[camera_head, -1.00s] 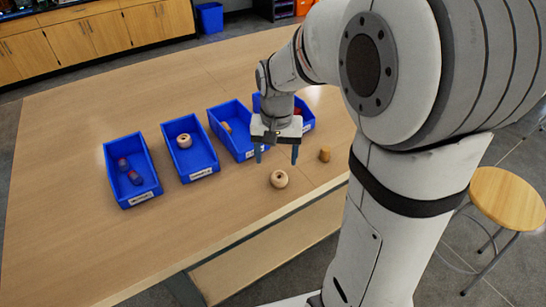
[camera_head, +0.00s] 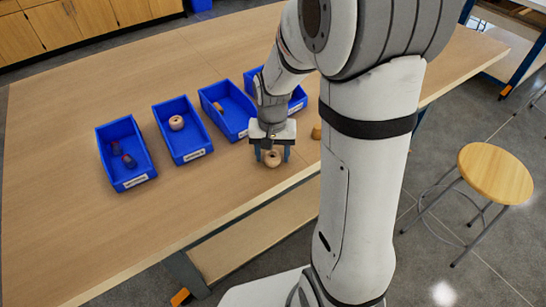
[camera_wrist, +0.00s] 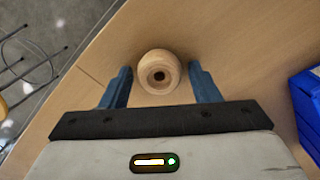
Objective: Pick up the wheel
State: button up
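The wheel (camera_head: 272,159) is a small round wooden piece with a dark centre hole, lying on the table near its front edge. It also shows in the wrist view (camera_wrist: 158,73), at and just beyond the tips of my blue fingers. My gripper (camera_head: 271,155) is open above the table, with one finger on each side of the wheel. In the wrist view my gripper (camera_wrist: 160,82) has a gap between each finger and the wheel. Another round wooden wheel (camera_head: 176,122) sits in the second blue bin from the left.
Several blue bins stand in a row on the wooden table (camera_head: 70,215). The leftmost bin (camera_head: 137,182) holds dark red and blue pieces. A small wooden cylinder (camera_head: 316,132) stands right of my gripper, partly hidden by my arm. A stool (camera_head: 495,172) is at right.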

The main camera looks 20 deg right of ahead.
jog(key=c, duration=0.8)
jog(key=shift+o, duration=0.2)
jog(key=shift+r, duration=0.1)
